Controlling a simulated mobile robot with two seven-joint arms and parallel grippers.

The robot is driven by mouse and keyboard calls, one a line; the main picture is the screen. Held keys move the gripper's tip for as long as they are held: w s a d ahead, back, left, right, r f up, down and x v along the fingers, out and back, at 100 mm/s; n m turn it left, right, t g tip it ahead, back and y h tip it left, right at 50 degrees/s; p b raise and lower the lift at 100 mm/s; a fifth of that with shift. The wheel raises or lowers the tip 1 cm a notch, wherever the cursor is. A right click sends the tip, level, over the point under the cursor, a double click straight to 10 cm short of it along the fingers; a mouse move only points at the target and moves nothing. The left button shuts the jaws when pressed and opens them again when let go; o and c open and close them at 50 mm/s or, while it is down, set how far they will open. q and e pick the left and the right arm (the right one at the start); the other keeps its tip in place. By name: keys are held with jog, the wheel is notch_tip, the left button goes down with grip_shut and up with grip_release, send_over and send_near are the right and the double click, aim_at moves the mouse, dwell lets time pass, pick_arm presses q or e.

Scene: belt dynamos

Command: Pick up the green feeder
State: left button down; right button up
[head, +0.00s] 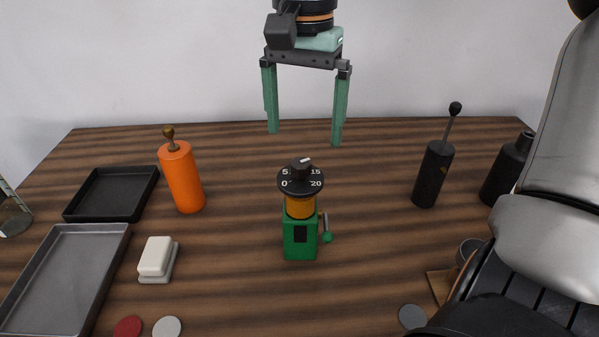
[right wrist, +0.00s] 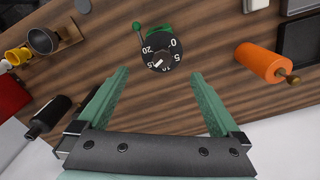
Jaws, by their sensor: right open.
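The green feeder (head: 300,240) stands upright near the middle of the table. It has a green body, an amber band, a black numbered dial on top and a small side lever with a green ball. My right gripper (head: 304,138) is open and empty, pointing down behind and above the feeder, with its green fingers wide apart. In the right wrist view the feeder (right wrist: 160,47) shows from above, just beyond the gap between the open fingertips (right wrist: 160,73), not touching them. My left gripper is not in view.
An orange cylinder (head: 182,180), a black tray (head: 112,194), a grey tray (head: 66,277) and a white block (head: 156,257) are left. Black bottles (head: 433,175) (head: 508,170) stand right. Flat discs (head: 167,327) (head: 412,317) lie in front. The wood around the feeder is clear.

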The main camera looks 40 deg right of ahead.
aim_at(300, 181)
jog(key=f, duration=0.7)
jog(key=f+b, duration=0.1)
jog(key=f, duration=0.3)
jog(key=shift+a, duration=0.25)
jog(key=shift+w+r, duration=0.1)
grip_shut()
dwell(0.3)
